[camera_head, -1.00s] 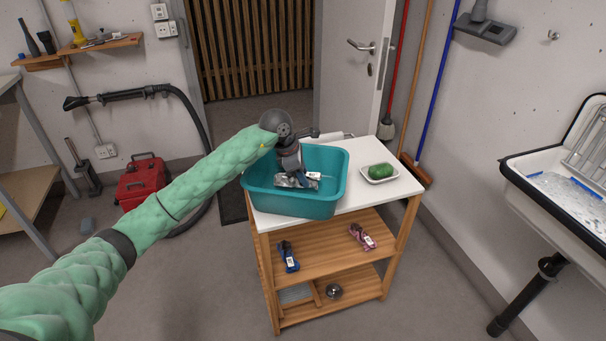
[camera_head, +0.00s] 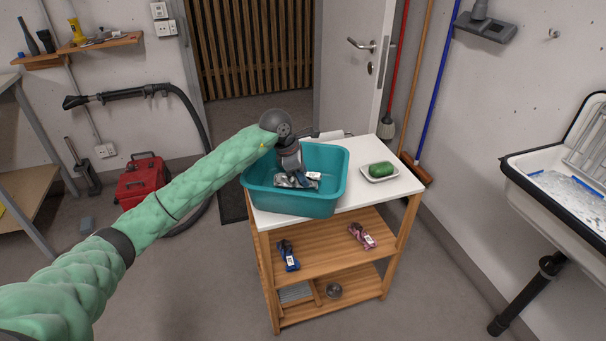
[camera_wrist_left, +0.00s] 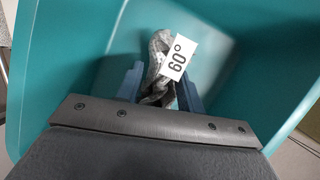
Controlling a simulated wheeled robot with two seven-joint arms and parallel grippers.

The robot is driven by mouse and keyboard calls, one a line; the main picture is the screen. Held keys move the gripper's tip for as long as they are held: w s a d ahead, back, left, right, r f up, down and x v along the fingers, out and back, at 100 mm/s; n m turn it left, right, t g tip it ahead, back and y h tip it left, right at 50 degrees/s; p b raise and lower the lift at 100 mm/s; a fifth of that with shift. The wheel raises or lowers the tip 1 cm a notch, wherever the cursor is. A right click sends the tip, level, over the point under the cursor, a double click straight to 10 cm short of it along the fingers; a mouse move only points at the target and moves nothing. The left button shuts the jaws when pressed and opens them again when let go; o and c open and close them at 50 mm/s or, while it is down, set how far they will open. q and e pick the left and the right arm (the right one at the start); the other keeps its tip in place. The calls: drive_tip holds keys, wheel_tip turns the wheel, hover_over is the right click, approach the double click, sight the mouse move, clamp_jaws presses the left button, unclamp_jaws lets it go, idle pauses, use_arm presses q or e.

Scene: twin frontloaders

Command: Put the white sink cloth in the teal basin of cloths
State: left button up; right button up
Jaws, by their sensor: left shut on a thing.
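The teal basin (camera_head: 290,205) stands on the white top of the wooden cart. My left gripper (camera_head: 297,179) reaches down into it, fingers pointing into the basin. In the left wrist view, my left gripper (camera_wrist_left: 160,88) is shut on a crumpled whitish-grey cloth (camera_wrist_left: 158,48) with a white "60°" tag (camera_wrist_left: 178,57). The cloth (camera_head: 283,182) also shows inside the basin in the head view, partly hidden by the gripper. In the wrist view, only bare teal walls and floor show around it. My right gripper is not in view.
A green bar (camera_head: 383,169) lies in a white dish right of the basin. A blue bundle (camera_head: 287,256) and a pink bundle (camera_head: 362,236) lie on the cart's middle shelf. A sink (camera_head: 550,160) is at the right wall.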

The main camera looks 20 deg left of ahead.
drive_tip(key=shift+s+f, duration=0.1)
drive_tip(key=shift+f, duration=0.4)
use_arm(q)
drive_tip(key=o, duration=0.9)
drive_tip(key=shift+o, duration=0.2)
drive_tip(key=shift+f, duration=0.1)
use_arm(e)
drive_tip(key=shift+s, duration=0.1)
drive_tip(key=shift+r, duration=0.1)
use_arm(q)
drive_tip(key=shift+r+p, duration=0.65)
drive_tip(key=shift+r, duration=0.1)
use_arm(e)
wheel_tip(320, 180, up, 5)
use_arm(q)
drive_tip(key=b+v, duration=0.1)
drive_tip(key=v, duration=1)
drive_tip(key=shift+r+b, duration=0.35)
drive_tip(key=shift+b, duration=0.05)
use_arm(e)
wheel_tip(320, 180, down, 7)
use_arm(q)
drive_tip(key=shift+s+a, duration=0.1)
drive_tip(key=shift+a, duration=0.05)
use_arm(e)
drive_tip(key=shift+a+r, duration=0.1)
